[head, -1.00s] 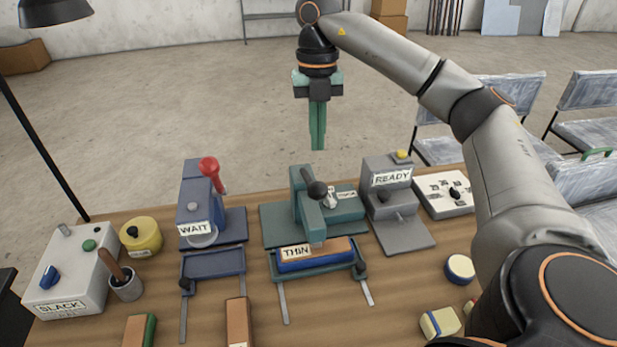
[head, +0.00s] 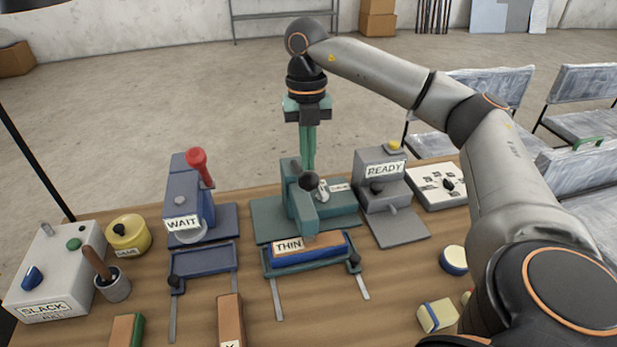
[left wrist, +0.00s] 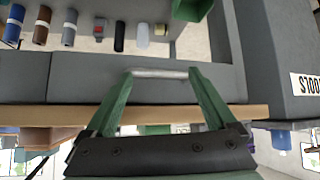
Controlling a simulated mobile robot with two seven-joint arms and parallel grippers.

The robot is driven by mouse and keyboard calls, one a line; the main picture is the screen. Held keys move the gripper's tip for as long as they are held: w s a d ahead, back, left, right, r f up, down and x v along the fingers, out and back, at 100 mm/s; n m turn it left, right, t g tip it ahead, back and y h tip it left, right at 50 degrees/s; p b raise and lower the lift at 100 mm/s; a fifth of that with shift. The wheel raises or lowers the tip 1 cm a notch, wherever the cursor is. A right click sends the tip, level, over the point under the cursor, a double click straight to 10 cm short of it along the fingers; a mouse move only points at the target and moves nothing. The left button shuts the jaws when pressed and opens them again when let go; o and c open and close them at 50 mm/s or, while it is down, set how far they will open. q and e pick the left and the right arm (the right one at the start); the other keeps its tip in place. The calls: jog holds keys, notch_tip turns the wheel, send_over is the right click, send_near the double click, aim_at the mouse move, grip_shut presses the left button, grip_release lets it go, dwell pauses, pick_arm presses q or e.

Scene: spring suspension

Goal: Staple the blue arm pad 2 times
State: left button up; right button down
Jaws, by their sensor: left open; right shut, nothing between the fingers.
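The blue pad (head: 318,253) with a tan top layer lies in the tray at the front of the teal stapling press (head: 266,217), by a THIN label (head: 289,246). The press has a lever with a black knob (head: 308,181). My right gripper (head: 309,167) points down, fingers together and empty, just above and seemingly behind the knob; I cannot tell whether it touches. My left gripper (left wrist: 160,75) shows only in the left wrist view, its fingers apart. A pale grey bar shows between its fingertips; I cannot tell whether it is near them.
A blue press (head: 186,200) marked WAIT with a red knob stands left, a grey unit (head: 384,190) marked READY right. A SLACK control box (head: 45,270) and a yellow round pot (head: 127,234) stand far left. Loose blocks (head: 231,322) lie in front. My right arm crosses the right side.

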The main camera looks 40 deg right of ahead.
aim_at(308, 175)
jog(key=shift+f, duration=0.1)
dwell(0.3)
jog(key=shift+f+b, duration=1.3)
jog(key=shift+f, duration=0.95)
jog(key=w+p, duration=0.1)
jog(key=w+d+r+p, duration=0.1)
jog(key=p, duration=0.1)
jog(key=shift+d+r, duration=0.15)
jog(key=shift+d, duration=0.1)
jog(key=shift+w+d, duration=0.1)
jog(key=shift+w, duration=0.15)
